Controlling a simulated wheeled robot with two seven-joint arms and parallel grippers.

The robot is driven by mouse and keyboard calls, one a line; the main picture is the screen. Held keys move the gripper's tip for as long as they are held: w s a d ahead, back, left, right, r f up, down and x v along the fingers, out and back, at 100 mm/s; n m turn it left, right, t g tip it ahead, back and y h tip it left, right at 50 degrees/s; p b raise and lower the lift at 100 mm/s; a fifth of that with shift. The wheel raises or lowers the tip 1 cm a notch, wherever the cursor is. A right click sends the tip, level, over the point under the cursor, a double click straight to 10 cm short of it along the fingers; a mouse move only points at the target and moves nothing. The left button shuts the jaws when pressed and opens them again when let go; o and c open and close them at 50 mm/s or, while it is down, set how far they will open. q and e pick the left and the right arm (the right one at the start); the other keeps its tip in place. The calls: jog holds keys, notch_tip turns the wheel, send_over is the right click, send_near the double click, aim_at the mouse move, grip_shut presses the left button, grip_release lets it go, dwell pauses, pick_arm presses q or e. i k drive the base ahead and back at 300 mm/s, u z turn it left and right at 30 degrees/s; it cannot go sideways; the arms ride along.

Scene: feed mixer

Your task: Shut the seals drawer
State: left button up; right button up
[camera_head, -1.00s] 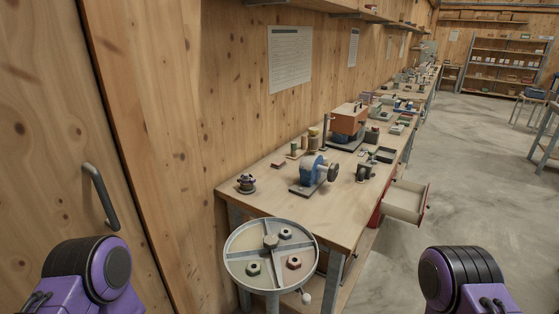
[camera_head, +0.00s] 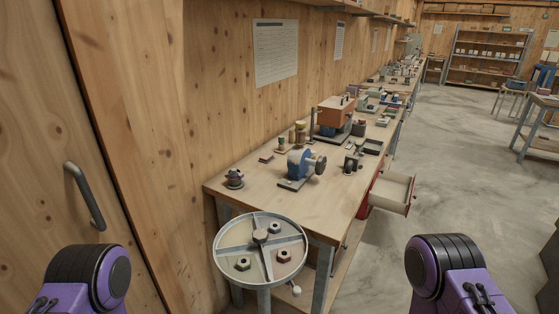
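An open drawer (camera_head: 391,189) sticks out from the right side of the long workbench, under its top. It has a pale inside and a red front with a small handle at its right end. I cannot read any label on it, and it looks empty from here. My two purple and black arm parts show at the bottom left and bottom right of the head view. Neither gripper's fingers are in the picture. Both arms are well short of the drawer.
The workbench (camera_head: 270,196) runs along the wooden wall, with a blue machine (camera_head: 302,165) and an orange-brown box (camera_head: 336,113) on it. A round divided tray (camera_head: 248,226) on a stand is at its near end. Concrete floor (camera_head: 455,160) is clear right of the drawer.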

aim_at(392, 191)
jog(key=z, duration=0.4)
jog(key=k, duration=0.55)
jog(key=z, duration=1.35)
jog(key=i, duration=0.35)
jog(key=z, duration=0.65)
jog(key=i, duration=1.05)
jog(key=u, duration=0.55)
jog(key=i, duration=0.7)
jog(key=u, duration=0.95)
jog(key=i, duration=0.85)
jog(key=z, duration=0.55)
jog(key=i, duration=1.2)
jog(key=u, duration=0.65)
jog(key=i, duration=1.1)
jog(key=u, duration=0.8)
